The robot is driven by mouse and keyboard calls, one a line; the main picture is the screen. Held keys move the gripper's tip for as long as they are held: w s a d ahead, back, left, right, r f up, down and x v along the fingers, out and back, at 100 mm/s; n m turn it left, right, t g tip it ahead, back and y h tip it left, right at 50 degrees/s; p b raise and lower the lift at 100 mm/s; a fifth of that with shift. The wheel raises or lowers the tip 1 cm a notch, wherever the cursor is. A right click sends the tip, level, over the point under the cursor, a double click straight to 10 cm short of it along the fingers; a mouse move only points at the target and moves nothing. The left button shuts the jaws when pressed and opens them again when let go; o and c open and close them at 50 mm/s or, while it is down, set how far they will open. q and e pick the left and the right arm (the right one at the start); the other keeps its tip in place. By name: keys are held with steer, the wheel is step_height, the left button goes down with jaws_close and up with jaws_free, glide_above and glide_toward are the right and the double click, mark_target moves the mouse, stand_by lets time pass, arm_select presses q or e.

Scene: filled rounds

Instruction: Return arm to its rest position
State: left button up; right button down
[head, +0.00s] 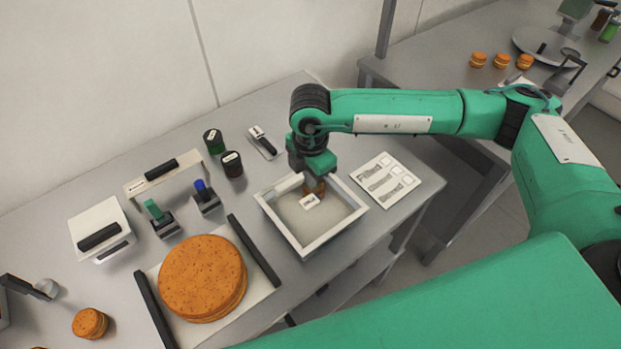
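My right arm is green and reaches in from the right across the table. Its gripper (313,178) points down over a light grey, open-topped tray (342,232), at the tray's back part. A brown thing (315,188) shows just under the gripper; I cannot tell whether it is held. A small white label or card (309,201) lies inside the tray. The gripper's fingers are too hidden to tell if they are open or shut. My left gripper is not in view.
A large orange-brown round (203,277) lies on a board with dark side bars. Behind it stand a white box (101,230), a handled frame (163,172), stamps and dark jars (232,164). A printed sheet (385,181) lies right of the tray. A second table holds small rounds (502,61).

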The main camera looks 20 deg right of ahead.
steer(key=shift+r, duration=0.65)
